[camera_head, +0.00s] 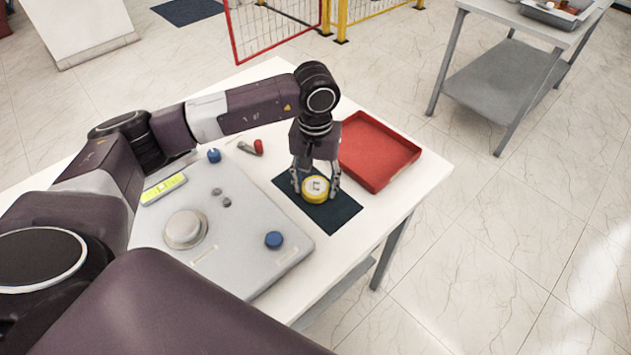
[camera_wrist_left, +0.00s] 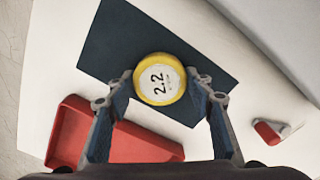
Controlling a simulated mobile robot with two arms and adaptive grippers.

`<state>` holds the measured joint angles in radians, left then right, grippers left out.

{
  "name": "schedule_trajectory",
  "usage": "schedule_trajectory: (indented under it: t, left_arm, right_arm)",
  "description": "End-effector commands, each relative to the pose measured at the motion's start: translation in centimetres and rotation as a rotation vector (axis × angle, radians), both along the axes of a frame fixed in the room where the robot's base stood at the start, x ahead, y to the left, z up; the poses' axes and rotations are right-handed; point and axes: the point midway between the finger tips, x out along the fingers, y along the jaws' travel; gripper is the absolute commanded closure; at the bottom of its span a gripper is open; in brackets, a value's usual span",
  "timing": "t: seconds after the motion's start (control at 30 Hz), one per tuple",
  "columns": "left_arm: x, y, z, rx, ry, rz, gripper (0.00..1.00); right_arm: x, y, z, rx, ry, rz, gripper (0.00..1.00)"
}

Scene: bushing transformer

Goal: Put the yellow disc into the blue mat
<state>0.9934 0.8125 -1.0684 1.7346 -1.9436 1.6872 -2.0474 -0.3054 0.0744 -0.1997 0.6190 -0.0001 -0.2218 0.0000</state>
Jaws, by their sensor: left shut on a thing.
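The yellow disc (camera_head: 315,189) has a white top; in the left wrist view the disc (camera_wrist_left: 160,79) shows the marking "2.2". My left gripper (camera_head: 315,185) points down with its fingers on either side of the disc, shut on it. In the left wrist view the fingertips of my left gripper (camera_wrist_left: 162,88) flank the disc's near half. The dark blue mat (camera_head: 338,213) lies flat on the white table, and the disc is over its middle. The mat (camera_wrist_left: 107,42) also shows around the disc in the left wrist view. I cannot tell whether the disc touches the mat. My right gripper is not in view.
A red tray (camera_head: 378,150) stands right beside the mat, behind the gripper. A grey panel (camera_head: 240,232) with knobs lies to the left. A small red-ended tool (camera_head: 257,148) lies behind the panel. A grey side table (camera_head: 500,80) stands apart at the upper right.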

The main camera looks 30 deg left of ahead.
Motion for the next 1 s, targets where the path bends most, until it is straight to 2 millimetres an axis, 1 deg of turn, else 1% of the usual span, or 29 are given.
schedule_trajectory:
  t: [0.1,0.23,0.27,0.4,0.67,0.77,0.8,0.87,0.97,1.0]
  left_arm:
    - [0.0,0.0,0.1,-0.001,-0.001,0.000,0.85]
    - [0.0,0.0,-0.3,-0.001,-0.001,0.000,0.85]
    - [0.0,0.0,-0.3,0.000,0.000,0.000,0.50]
    - [0.0,0.0,-0.2,0.000,0.000,0.000,0.34]
    - [0.0,0.0,-0.2,0.000,0.000,0.000,0.34]
    - [0.0,0.0,0.2,0.000,0.000,0.000,0.34]
    - [0.1,0.0,0.4,0.000,-0.002,0.000,0.34]
    - [0.2,0.0,1.1,-0.001,-0.004,0.000,0.34]
    - [0.2,0.0,3.0,-0.001,-0.007,0.000,0.34]
    - [0.2,0.0,3.9,-0.001,-0.007,0.000,0.34]
  right_arm:
    - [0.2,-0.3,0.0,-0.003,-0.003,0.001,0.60]
    - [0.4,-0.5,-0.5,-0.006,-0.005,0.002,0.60]
    - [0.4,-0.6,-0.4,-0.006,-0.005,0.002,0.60]
    - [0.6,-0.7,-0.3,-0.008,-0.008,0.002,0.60]
    - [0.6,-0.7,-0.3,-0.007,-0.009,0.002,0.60]
    - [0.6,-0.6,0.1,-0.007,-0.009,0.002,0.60]
    - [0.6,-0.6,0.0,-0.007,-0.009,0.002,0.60]
    - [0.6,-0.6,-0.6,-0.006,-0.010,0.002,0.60]
    - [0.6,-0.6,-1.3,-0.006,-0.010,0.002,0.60]
    - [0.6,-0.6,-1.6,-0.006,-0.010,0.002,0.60]
